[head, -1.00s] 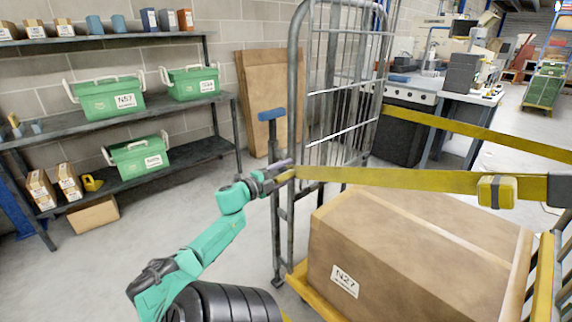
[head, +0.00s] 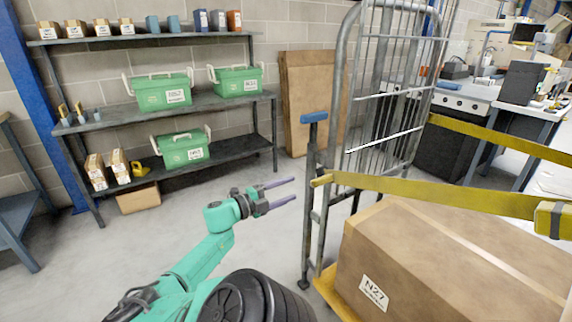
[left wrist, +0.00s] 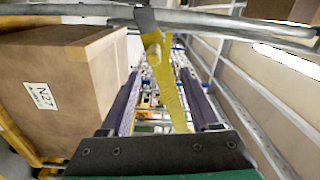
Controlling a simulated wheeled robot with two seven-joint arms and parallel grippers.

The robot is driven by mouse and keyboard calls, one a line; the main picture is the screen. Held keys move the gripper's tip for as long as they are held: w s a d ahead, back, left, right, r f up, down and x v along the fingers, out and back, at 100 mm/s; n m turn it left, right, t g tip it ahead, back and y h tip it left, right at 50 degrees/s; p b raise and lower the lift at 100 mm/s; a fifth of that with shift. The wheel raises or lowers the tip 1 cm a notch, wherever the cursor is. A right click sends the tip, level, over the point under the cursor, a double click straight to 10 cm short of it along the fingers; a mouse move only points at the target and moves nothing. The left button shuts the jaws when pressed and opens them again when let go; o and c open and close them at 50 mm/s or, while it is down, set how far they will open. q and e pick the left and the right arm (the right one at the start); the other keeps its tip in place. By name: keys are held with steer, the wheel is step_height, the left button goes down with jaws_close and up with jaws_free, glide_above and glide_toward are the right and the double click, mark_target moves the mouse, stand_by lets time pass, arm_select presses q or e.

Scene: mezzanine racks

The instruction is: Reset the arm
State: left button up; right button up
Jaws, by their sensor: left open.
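My left arm is teal and comes in from the bottom left in the head view. Its gripper (head: 284,192) is open and empty, its two dark fingers pointing right toward the roll cage's (head: 310,200) near post. A gap shows between the fingertips and the post. In the left wrist view the open fingers (left wrist: 163,100) frame the yellow strap (left wrist: 172,85), which hangs beyond them. My right gripper is not in view.
A cardboard box (head: 430,262) labelled N27 sits on the cage's yellow base. The yellow strap (head: 430,190) runs across above it. A shelf rack (head: 130,118) with green crates (head: 161,90) stands at the left. Open floor lies between rack and cage.

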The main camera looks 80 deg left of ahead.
arm_select(q)
steer(key=shift+s+f, duration=0.15)
stand_by(0.6)
steer(key=s+d+f+n+g+p, duration=0.1)
steer(key=d+f+n+g+p, duration=0.3)
steer(key=f, duration=1)
steer(key=s+d+f+n+g+p, duration=0.1)
steer(key=d+f+n+g, duration=0.3)
steer(key=f, duration=1)
steer(key=s+d+f+g+h+p, duration=0.1)
steer(key=s+d+f+g+h, duration=0.1)
steer(key=d+f, duration=0.4)
steer(key=s+d+f+n+g+h+p, duration=0.1)
steer(key=d+f, duration=0.5)
steer(key=d, duration=0.8)
steer(key=s+d+f+g+h+p, duration=0.2)
steer(key=s+d+f+g+p, duration=0.1)
steer(key=d, duration=0.7)
step_height(320, 180, down, 3)
steer(key=shift+s+d+f+n+g+h, duration=0.15)
steer(key=shift+s+n+g+h, duration=0.3)
steer(key=shift+g, duration=0.55)
